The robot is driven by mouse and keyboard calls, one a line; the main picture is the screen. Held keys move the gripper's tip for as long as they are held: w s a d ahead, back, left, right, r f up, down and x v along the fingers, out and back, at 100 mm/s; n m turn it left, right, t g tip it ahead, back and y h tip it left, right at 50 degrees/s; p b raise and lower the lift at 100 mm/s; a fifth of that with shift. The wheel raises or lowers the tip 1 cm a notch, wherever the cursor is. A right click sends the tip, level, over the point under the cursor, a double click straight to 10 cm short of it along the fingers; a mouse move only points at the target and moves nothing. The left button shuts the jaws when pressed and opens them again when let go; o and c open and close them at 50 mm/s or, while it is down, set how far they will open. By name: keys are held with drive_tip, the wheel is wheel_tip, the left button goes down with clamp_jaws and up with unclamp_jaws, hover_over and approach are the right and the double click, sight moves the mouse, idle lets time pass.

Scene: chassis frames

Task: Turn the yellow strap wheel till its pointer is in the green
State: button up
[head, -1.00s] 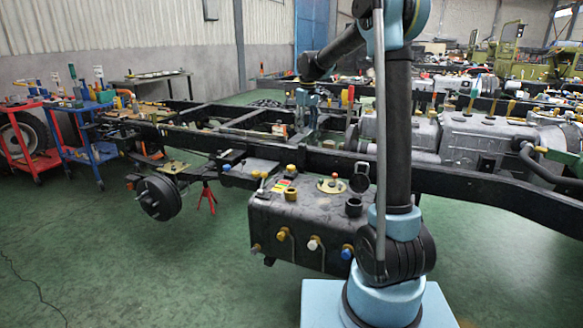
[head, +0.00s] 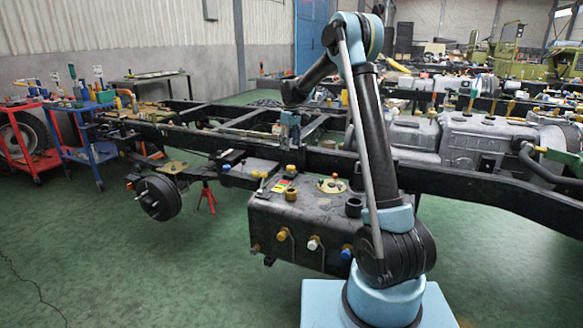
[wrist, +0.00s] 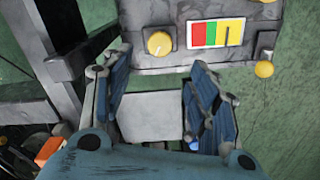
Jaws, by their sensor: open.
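In the wrist view a round yellow wheel (wrist: 159,43) sits on a grey surface, with a small dark pointer mark on its face. Beside it on the right is a panel with red, green and yellow bands (wrist: 215,33). I cannot tell which band the pointer matches. My gripper (wrist: 160,63) is open and empty, its two blue fingers apart, with the wheel just beyond the gap between the tips. In the head view my gripper (head: 291,140) hangs above the dark tank-like box, where the colour panel (head: 281,186) also shows small.
The dark box (head: 330,215) carries several caps and knobs. The long chassis rail (head: 440,180) runs behind it. Red and blue trolleys (head: 90,150) stand at the left.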

sight(291, 166)
wheel_tip(291, 166, down, 11)
drive_tip(key=shift+f, duration=0.1)
idle(0.3)
drive_tip(key=c, duration=1.1)
drive_tip(key=shift+o, duration=0.2)
drive_tip(key=shift+d, duration=0.15)
